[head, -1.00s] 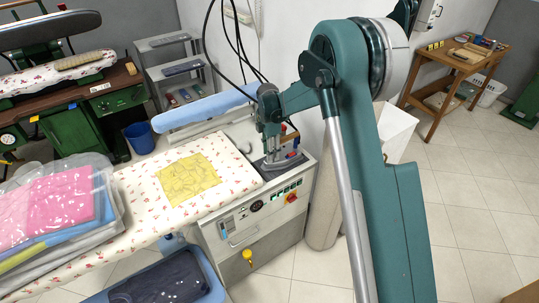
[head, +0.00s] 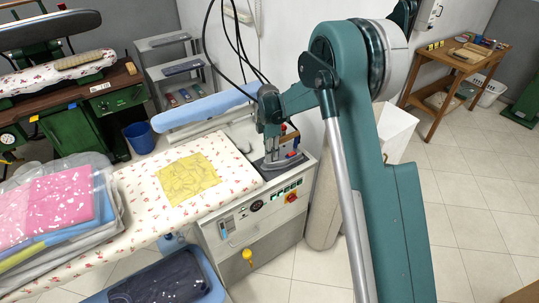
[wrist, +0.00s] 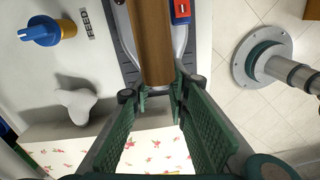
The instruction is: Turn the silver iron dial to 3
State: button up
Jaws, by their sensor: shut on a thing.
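The silver iron (head: 280,163) rests on the top of the white ironing unit, at the board's right end. In the wrist view its brown handle (wrist: 153,35) runs toward my fingertips, with a red switch (wrist: 181,9) beside it. My gripper (wrist: 163,92) is at the near end of the handle, its green fingers close together with a small gap between the tips. It points down at the iron in the head view (head: 271,152). The dial itself is hidden at the fingertips, so its setting cannot be read.
The flowered ironing board (head: 228,173) holds a yellow cloth (head: 188,179). A blue sleeve arm (head: 205,108) is behind it. A blue knob (wrist: 45,31) and a pale curved part (wrist: 76,105) are left of the iron. Black cables (head: 236,45) hang behind my arm.

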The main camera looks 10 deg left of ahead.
jog(key=shift+m+b, duration=0.95)
jog(key=shift+m, duration=1.15)
jog(key=o, duration=0.9)
jog(key=shift+w+r, duration=0.15)
jog(key=shift+r, duration=2.85)
jog(key=shift+w+r, duration=0.15)
jog(key=shift+r, duration=2.85)
